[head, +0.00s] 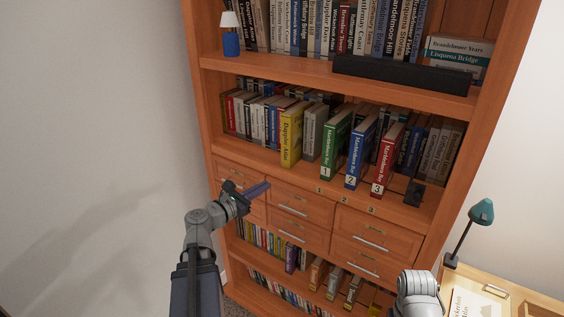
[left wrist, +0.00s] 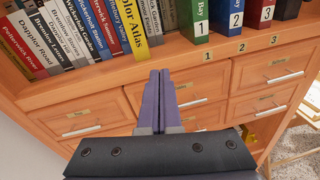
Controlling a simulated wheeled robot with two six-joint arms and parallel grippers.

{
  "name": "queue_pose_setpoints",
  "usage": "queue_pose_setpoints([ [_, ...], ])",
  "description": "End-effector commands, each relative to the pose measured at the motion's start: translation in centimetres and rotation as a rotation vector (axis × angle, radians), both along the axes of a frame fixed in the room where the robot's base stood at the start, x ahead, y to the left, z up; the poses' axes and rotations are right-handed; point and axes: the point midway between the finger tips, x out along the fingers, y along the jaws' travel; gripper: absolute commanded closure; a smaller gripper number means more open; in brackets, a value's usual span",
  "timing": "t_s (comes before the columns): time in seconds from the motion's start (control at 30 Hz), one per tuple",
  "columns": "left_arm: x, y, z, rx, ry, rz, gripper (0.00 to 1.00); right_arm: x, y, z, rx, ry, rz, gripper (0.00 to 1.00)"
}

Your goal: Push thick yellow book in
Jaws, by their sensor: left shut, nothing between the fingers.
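The thick yellow book (head: 291,138) stands upright on the middle shelf in the head view, its spine jutting forward of the books to its left. Its lower spine also shows in the left wrist view (left wrist: 131,28), reading "Color Atlas". My left gripper (head: 267,185) is shut and empty, in front of the drawers, below the shelf edge and a little left of the book. In the left wrist view its closed fingers (left wrist: 160,76) point at the shelf front, apart from the book. My right gripper is not in view; only part of my right arm shows at the bottom right.
Green (head: 334,146), blue (head: 360,153) and red (head: 388,158) numbered books stand right of the yellow book. A grey book (head: 313,133) is beside it. Drawers (head: 300,208) lie below. A desk with a teal lamp (head: 481,212) stands at right.

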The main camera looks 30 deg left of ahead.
Motion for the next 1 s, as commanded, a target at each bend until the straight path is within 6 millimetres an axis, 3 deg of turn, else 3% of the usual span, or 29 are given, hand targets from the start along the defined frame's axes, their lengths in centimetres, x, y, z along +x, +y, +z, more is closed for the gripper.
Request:
queue_pose_setpoints([
  [0.03,-0.5,1.6,0.3,-0.051,-0.017,0.04,1.0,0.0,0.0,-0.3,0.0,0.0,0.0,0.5],
  [0.13,-1.1,3.2,0.9,-0.117,-0.04,0.081,1.0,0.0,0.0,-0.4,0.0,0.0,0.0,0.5],
  [0.43,-0.3,3.6,1.1,-0.138,-0.048,0.091,1.0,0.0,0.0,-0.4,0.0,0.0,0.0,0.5],
  [1.0,10.2,2.4,1.1,-0.135,-0.046,0.088,1.0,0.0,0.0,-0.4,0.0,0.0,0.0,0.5],
])
